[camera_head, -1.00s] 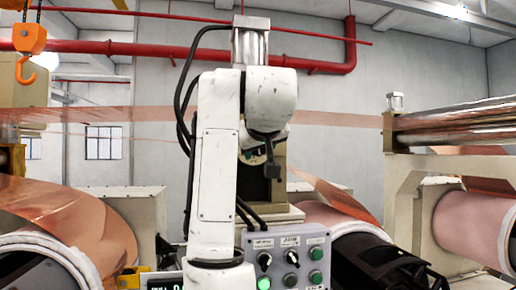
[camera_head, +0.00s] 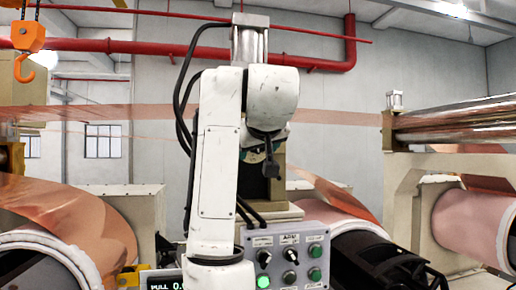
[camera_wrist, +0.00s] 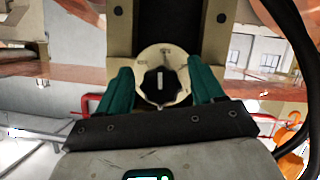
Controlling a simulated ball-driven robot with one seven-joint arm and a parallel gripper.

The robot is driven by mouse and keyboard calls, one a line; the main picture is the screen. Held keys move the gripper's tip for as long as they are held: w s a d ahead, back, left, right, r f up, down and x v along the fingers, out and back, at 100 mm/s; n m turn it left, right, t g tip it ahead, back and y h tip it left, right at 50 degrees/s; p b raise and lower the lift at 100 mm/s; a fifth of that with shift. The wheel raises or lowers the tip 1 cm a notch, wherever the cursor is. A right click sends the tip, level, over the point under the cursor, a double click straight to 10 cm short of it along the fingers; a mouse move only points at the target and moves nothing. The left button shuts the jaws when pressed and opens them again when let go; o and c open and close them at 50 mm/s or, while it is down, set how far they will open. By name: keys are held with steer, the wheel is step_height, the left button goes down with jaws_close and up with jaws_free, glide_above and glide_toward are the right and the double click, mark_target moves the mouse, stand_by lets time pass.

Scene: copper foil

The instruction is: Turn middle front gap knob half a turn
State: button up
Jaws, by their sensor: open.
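In the wrist view a black scalloped knob (camera_wrist: 153,87) with a white pointer line sits on a round cream dial (camera_wrist: 161,54) with small markings. The pointer line stands about upright in that picture. My gripper (camera_wrist: 160,72) is open, its two teal fingers on either side of the knob with gaps between. How deep the fingers reach along the knob is hard to tell. In the head view my white arm stands in front of the machine and mostly hides the gripper and the dial.
A grey control panel (camera_head: 290,241) with several switches and green buttons stands just right of my arm base. Copper rolls lie at left (camera_head: 75,215) and right (camera_head: 465,230). A copper web (camera_head: 330,117) crosses behind my arm. An orange hook (camera_head: 25,70) hangs at upper left.

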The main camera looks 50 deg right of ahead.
steer(key=shift+s+a+r, duration=0.1)
steer(key=b+v, duration=0.3)
steer(key=v, duration=0.7)
steer(key=shift+s, duration=0.2)
steer(key=shift+a, duration=0.1)
